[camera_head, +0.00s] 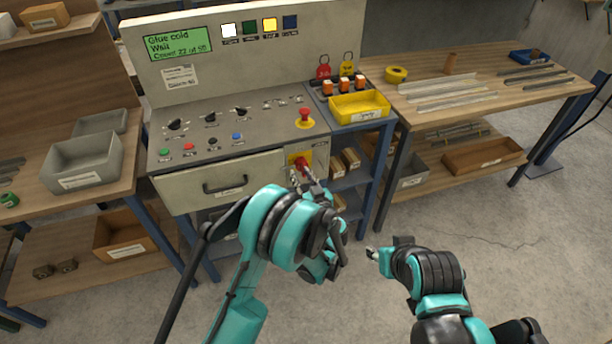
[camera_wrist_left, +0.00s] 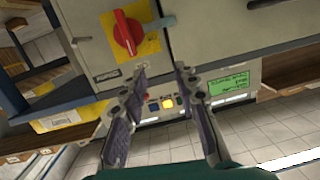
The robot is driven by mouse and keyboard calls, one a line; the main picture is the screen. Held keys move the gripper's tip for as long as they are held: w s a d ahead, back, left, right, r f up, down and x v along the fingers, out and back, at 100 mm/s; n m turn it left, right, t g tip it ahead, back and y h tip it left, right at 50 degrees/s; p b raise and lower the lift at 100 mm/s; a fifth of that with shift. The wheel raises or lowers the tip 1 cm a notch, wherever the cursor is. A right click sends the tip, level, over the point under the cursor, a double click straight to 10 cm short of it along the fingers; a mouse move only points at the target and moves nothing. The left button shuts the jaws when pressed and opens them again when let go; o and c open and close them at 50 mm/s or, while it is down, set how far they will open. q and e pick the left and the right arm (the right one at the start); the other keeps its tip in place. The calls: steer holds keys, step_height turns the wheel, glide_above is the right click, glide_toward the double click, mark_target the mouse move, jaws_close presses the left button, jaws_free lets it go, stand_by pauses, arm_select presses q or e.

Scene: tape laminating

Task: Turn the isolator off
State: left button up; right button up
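The isolator (camera_head: 304,159) is a red rotary handle on a yellow plate, on the front right of the grey control cabinet. In the left wrist view its red handle (camera_wrist_left: 127,33) is seen close up, its long side running roughly up and down the picture. My left gripper (camera_head: 306,181) is just in front of the isolator, partly hidden by its own wrist. In the left wrist view the two fingers (camera_wrist_left: 161,75) are apart with nothing between them, and the handle lies beyond and left of the tips. My right gripper (camera_head: 372,254) is low over the floor, away from the cabinet; its fingers are too small to judge.
A red emergency button (camera_head: 305,117) stands on the console top above the isolator. A drawer (camera_head: 225,183) is left of the isolator. A blue shelf rack with a yellow bin (camera_head: 359,106) is close on the right. Red and yellow padlocks (camera_head: 346,68) hang behind it.

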arm_select(q)
steer(key=d+f+t, duration=0.2)
steer(key=d+f, duration=0.2)
steer(key=b+x, duration=0.2)
steer(key=x, duration=0.5)
steer(key=shift+a+f, duration=0.15)
steer(key=shift+f, duration=0.1)
jaws_close()
